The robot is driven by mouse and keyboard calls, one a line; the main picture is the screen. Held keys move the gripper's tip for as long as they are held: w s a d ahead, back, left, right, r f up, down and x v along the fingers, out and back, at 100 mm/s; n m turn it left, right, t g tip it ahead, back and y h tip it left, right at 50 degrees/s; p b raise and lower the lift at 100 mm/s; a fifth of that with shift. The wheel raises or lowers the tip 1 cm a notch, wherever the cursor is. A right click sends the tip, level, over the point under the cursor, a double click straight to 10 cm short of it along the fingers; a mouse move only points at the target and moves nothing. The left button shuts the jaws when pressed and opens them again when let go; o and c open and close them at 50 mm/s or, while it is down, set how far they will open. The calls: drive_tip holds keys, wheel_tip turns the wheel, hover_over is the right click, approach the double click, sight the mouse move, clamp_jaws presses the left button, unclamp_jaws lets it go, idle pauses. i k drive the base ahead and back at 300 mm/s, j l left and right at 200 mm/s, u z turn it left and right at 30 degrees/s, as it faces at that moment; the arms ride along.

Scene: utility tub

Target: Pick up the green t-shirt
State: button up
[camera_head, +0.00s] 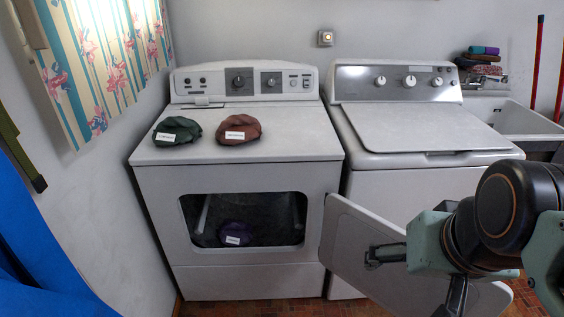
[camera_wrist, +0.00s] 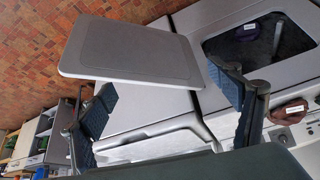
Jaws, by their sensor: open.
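The green t-shirt (camera_head: 177,135) is a dark green folded bundle with a white label, lying on the left part of the white dryer's top (camera_head: 285,150). I cannot make it out in the wrist view. My gripper (camera_head: 371,257) is low at the right, in front of the opened dryer door, well apart from the green t-shirt. In the wrist view my gripper (camera_wrist: 165,85) has its two fingers spread wide with nothing held between them.
A reddish-brown bundle (camera_head: 239,129) lies right of the green one. A purple bundle (camera_head: 235,233) is inside the dryer's opening. The open dryer door (camera_head: 350,225) juts out front. A washer (camera_head: 425,130) stands at right; a patterned board (camera_head: 100,60) is at left.

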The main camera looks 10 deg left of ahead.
sight(172, 130)
drive_tip(key=u, duration=1.2)
drive_tip(key=i+l+u, duration=0.1)
drive_tip(key=i, duration=0.35)
drive_tip(key=i+l+u, duration=0.15)
drive_tip(key=i, duration=0.25)
drive_tip(key=i+l, duration=0.15)
drive_tip(key=i, duration=0.15)
drive_tip(key=i+l, duration=0.15)
drive_tip(key=i, duration=0.1)
